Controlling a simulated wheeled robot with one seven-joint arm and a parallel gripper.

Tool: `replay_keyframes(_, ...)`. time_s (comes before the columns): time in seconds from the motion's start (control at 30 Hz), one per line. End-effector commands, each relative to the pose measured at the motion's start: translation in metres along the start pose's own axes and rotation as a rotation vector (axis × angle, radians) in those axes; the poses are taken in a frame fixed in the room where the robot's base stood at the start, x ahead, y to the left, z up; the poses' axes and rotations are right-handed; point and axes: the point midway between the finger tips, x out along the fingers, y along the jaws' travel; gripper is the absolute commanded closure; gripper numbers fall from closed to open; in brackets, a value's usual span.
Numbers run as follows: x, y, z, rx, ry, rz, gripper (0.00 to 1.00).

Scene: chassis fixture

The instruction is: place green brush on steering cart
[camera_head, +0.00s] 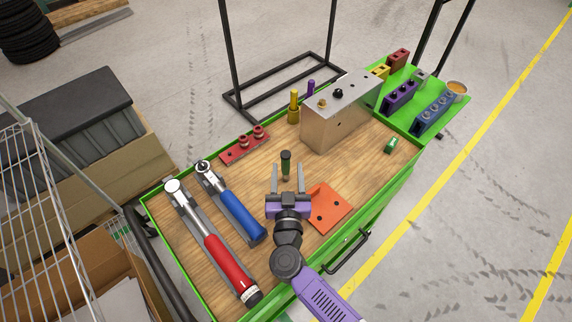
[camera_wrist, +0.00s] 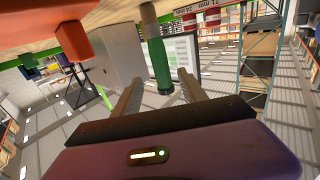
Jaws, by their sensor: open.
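A green brush (camera_head: 286,161) stands upright on the wooden top, with a dark upper end. In the wrist view its green handle (camera_wrist: 160,66) shows, with a grey part at the tabletop. My gripper (camera_head: 288,168) is open, with its two fingers reaching toward the brush, one on each side in the picture. In the wrist view the fingers of my gripper (camera_wrist: 160,78) also flank the handle; I cannot tell whether they touch it. The green-edged cart (camera_head: 215,171) with the wooden top bears the brush and the tools.
A red-handled wrench (camera_head: 216,249) and a blue-handled wrench (camera_head: 237,213) lie left of my gripper. An orange plate (camera_head: 331,208) lies to the right. A metal block (camera_head: 337,118), a yellow peg (camera_head: 293,108) and a red holder (camera_head: 244,147) stand behind. A small green piece (camera_head: 390,145) lies right.

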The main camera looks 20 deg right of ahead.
Motion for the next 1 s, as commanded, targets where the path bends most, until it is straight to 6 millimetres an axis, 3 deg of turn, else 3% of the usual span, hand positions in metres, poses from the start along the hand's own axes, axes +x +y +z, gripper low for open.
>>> replay_keyframes(0.5, 0.062, -0.003, -0.006, 0.003, 0.002, 0.001, 0.5)
replay_keyframes(0.83, 0.07, -0.004, -0.007, 0.002, 0.001, -0.001, 0.5)
replay_keyframes(1.0, 0.07, -0.004, -0.007, 0.002, 0.002, -0.001, 0.82)
